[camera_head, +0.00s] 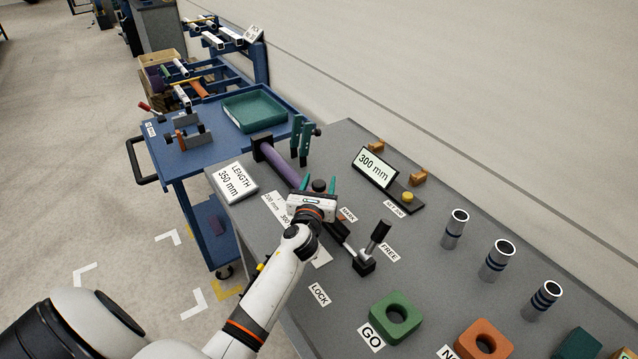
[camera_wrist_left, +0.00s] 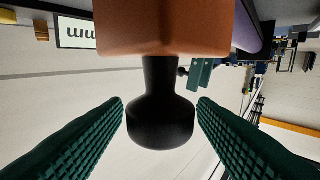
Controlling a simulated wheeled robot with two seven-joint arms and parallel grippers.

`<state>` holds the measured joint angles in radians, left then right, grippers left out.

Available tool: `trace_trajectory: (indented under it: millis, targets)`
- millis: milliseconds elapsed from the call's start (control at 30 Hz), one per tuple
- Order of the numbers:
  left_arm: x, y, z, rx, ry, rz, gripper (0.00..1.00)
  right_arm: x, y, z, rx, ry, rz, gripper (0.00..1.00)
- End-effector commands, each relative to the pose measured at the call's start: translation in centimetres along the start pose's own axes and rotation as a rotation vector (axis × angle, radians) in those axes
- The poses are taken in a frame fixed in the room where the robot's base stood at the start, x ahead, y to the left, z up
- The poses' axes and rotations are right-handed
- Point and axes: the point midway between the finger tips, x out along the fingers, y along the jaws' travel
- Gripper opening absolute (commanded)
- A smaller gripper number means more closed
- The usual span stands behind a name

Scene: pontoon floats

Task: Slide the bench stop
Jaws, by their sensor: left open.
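The bench stop shows in the left wrist view as an orange block (camera_wrist_left: 165,25) with a black knob (camera_wrist_left: 160,118). My left gripper (camera_head: 318,182) is over the bench; its green fingers are open on either side of the knob, with a gap at each side. In the head view the gripper hides most of the stop. A purple tube (camera_head: 278,163) lies behind it. The black lever (camera_head: 378,236) stands between the LOCK (camera_head: 319,294) and FREE (camera_head: 390,253) labels, its handle nearer FREE. The display (camera_head: 374,167) reads 300 mm; a card (camera_head: 235,181) reads LENGTH 350 mm. My right gripper is out of view.
Several metal tubes (camera_head: 497,260) stand at the right. A green ring block (camera_head: 395,317) and an orange one (camera_head: 483,343) lie at the front. A blue cart (camera_head: 190,158) with a green tray (camera_head: 254,111) stands at the bench's far left.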

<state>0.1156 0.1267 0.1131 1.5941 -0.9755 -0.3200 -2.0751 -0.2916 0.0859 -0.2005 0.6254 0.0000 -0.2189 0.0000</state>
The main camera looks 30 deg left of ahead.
Motion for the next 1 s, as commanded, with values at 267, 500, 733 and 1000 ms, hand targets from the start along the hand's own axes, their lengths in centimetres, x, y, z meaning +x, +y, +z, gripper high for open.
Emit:
trace_trajectory:
  millis: [267, 500, 733, 1000]
  targets:
    - [0.0, 0.0, 0.0, -0.001, 0.0, 0.0, 0.36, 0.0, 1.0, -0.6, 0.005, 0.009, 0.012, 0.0]
    - [0.0, 0.0, 0.0, -0.001, 0.0, 0.0, 0.0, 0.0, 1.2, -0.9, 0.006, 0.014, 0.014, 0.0]
    - [-1.2, 1.2, 0.1, -0.001, -0.002, 0.003, 0.0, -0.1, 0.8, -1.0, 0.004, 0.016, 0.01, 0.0]
    - [-6.0, 6.0, 0.2, -0.002, -0.004, 0.003, 0.0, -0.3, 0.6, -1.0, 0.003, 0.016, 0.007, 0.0]
